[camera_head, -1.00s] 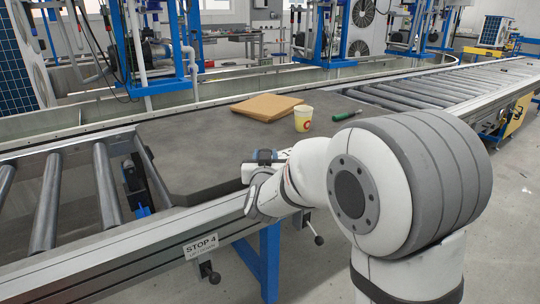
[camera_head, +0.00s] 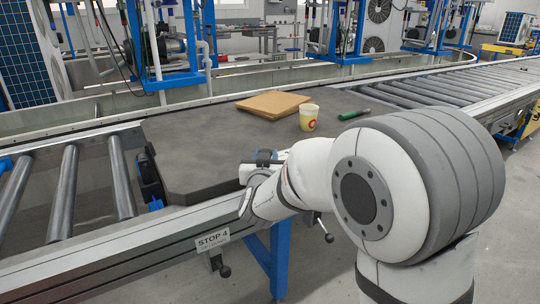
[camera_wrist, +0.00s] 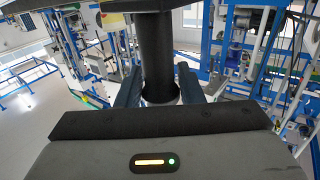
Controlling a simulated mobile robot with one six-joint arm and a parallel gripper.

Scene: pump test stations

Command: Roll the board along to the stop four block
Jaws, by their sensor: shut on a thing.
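The dark grey board (camera_head: 205,160) lies flat on the roller conveyor. The stop four block (camera_head: 150,185), dark with a blue part, stands between the rollers at the board's left end. The board's left edge is right beside it; I cannot tell if they touch. The STOP 4 sign (camera_head: 212,240) is on the near rail. My gripper (camera_head: 262,162) is at the board's near edge. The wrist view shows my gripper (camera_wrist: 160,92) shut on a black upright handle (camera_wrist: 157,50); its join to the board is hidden.
On the board are a brown cardboard piece (camera_head: 272,104), a yellow-white cup (camera_head: 309,117) and a green-handled tool (camera_head: 353,115). Bare rollers (camera_head: 65,195) lie left of the block, and more (camera_head: 430,90) lie beyond the board at right. Blue-framed pump stations (camera_head: 165,45) stand behind.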

